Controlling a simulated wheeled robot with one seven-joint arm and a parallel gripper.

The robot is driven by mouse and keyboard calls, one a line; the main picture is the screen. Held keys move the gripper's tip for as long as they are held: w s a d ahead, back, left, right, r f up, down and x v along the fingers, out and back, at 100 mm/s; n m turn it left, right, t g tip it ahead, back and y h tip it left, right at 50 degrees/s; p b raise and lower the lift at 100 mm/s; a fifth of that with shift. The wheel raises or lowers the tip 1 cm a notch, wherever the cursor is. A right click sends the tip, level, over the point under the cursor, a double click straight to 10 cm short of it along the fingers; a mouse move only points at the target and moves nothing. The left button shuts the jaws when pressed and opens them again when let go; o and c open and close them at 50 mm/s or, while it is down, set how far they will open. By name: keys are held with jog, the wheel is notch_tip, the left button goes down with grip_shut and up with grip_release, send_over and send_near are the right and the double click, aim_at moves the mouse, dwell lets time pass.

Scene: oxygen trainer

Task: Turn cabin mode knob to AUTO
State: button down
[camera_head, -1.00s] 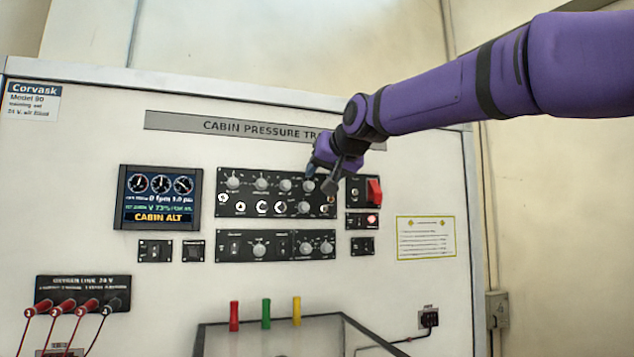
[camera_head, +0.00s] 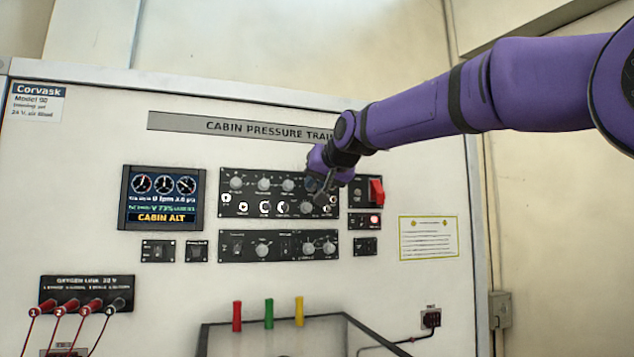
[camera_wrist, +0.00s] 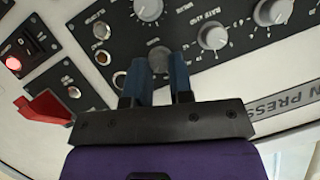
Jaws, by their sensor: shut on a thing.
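A black panel (camera_head: 228,202) with two rows of grey knobs is on the trainer front. My gripper (camera_head: 312,187) is at the right end of its upper row. In the wrist view, the two blue fingers of my gripper (camera_wrist: 160,68) are close together on either side of a grey knob (camera_wrist: 160,57). They are shut on it, and they hide part of it. I cannot read its label or its setting, so I cannot tell by name whether it is the cabin mode knob.
A neighbouring knob (camera_wrist: 213,37) and another knob (camera_wrist: 148,9) are close to the fingers. A red switch lever (camera_wrist: 45,107) sticks out nearby, and it also shows in the head view (camera_head: 376,191). The display (camera_head: 160,198) reads CABIN ALT. Free wall is to the right.

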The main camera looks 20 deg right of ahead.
jog(key=shift+h, duration=0.3)
jog(key=shift+a+f+n+t+h, duration=0.2)
jog(key=shift+n+t+h, duration=0.2)
jog(key=shift+n+h, duration=1.5)
jog(key=shift+a+f+n+t+h, duration=0.1)
jog(key=shift+a+n+t+h, duration=0.55)
jog(key=shift+n, duration=2.2)
jog(key=shift+d+f+n+t+h, duration=0.2)
jog(key=shift+n+h, duration=1.45)
jog(key=shift+n, duration=0.7)
jog(key=c, duration=1)
grip_release()
jog(key=shift+r, duration=0.1)
